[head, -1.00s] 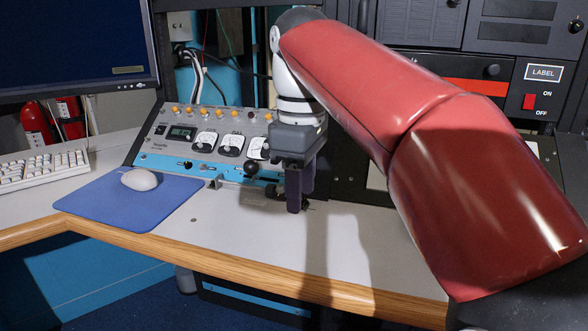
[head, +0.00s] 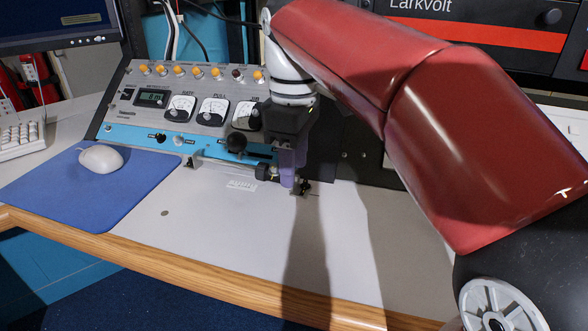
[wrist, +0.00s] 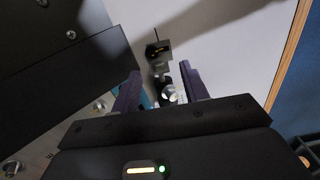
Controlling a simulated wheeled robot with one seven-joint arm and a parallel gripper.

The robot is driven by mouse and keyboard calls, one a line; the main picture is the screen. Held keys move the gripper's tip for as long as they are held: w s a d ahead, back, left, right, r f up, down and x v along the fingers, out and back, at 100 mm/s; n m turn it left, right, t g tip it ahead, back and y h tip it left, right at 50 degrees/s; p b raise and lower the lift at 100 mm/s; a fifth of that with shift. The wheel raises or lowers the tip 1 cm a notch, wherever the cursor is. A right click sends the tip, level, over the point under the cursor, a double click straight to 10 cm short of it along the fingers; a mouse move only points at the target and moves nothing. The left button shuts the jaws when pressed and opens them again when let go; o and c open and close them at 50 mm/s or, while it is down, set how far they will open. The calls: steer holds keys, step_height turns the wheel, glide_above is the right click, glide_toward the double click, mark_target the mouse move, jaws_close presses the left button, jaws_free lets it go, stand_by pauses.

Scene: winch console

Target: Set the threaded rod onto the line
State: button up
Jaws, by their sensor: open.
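My gripper (head: 288,184) points down just above the desk in front of the console, with its purple fingers apart. In the wrist view, the open fingers (wrist: 160,70) stand either side of a small dark fitting with a bright round metal end (wrist: 168,94). Beyond it is a small grey-black block (wrist: 161,48) with a thin dark piece (wrist: 155,34) sticking out. I cannot tell for certain which part is the threaded rod or the line. In the head view, small dark hardware (head: 304,187) sits right beside the fingertips, partly hidden by them.
The sloped console (head: 185,105) with dials and a black ball knob (head: 236,144) stands close behind my gripper. A mouse (head: 100,158) lies on a blue pad (head: 60,205) at left. The desk front (head: 230,225) is clear up to its wooden edge.

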steer(key=shift+f, duration=0.5)
steer(key=shift+c, duration=0.4)
jaws_close()
steer(key=shift+w+d+r+p, duration=0.2)
steer(key=shift+w+p, duration=0.15)
steer(key=shift+p, duration=0.25)
steer(key=shift+w+n, duration=0.25)
steer(key=shift+n, duration=0.15)
steer(key=shift+w+f, duration=0.1)
steer(key=shift+f, duration=0.1)
steer(key=shift+o, duration=0.4)
jaws_free()
